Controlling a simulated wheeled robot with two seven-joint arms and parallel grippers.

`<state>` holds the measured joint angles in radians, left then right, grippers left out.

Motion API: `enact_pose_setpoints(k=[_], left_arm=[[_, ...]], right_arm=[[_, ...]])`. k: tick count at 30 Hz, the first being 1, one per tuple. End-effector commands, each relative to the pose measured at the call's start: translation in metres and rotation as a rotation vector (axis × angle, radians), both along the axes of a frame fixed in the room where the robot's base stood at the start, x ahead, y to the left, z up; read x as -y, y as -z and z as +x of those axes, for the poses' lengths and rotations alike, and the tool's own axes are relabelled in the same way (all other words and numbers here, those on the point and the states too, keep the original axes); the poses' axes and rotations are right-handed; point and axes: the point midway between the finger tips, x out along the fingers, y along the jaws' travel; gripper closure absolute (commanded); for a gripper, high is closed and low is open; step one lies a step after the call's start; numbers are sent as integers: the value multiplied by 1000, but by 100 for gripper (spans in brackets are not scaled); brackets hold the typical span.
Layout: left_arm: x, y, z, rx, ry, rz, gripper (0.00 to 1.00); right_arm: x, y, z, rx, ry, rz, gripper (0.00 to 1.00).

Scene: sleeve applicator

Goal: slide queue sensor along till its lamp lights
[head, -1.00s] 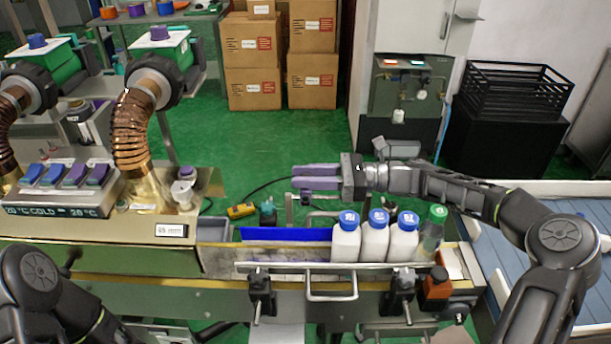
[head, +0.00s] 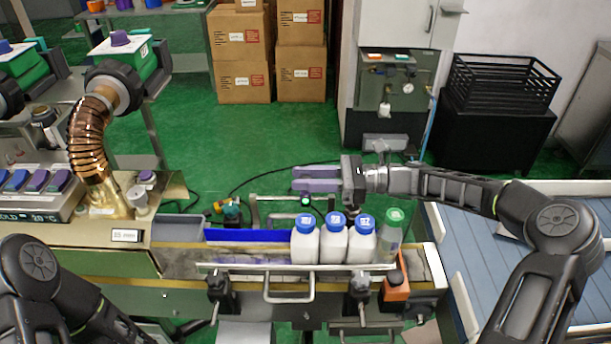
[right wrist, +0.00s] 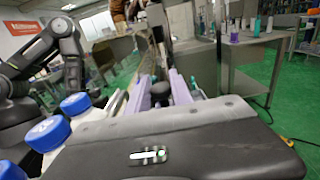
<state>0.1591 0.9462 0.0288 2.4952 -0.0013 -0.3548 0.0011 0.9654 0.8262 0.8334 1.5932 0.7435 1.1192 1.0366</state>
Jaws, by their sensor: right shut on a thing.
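My right gripper (head: 297,179) reaches over the back of the conveyor from the right. Its purple fingers are shut on the queue sensor (head: 306,201), a small dark part behind the first white bottle (head: 305,245). A green lamp shows lit on the sensor just below the fingers. In the right wrist view, a dark knob (right wrist: 161,89) sits between the two purple fingers. Three white bottles with blue caps and a green-capped bottle (head: 390,235) stand upright in a row on the conveyor. My left arm shows at lower left, but its gripper is out of frame.
A front guide rail (head: 335,266) with clamps runs before the bottles. An orange block (head: 397,288) is at the conveyor's right end. Left of the bottles, the belt (head: 180,262) is clear up to the copper-hosed machine (head: 90,150). Boxes (head: 243,50) stand behind on the floor.

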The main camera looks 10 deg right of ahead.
Motion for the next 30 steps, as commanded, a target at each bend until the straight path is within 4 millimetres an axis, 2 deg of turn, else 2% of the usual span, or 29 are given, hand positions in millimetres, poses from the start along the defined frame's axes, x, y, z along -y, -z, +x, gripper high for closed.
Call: enact_pose_setpoints(k=[1, 2, 9, 20, 30], left_arm=[[0, 0, 0, 0, 0, 0, 100], [0, 0, 0, 0, 0, 0, 100], [0, 0, 0, 0, 1, 0, 100], [0, 1, 0, 0, 1, 0, 100], [0, 11, 0, 0, 1, 0, 100]], right_arm=[[0, 0, 0, 0, 1, 0, 100], [0, 0, 0, 0, 1, 0, 71], [0, 0, 0, 0, 1, 0, 52], [6, 1, -1, 0, 2, -1, 52], [55, 2, -13, 1, 4, -3, 52]])
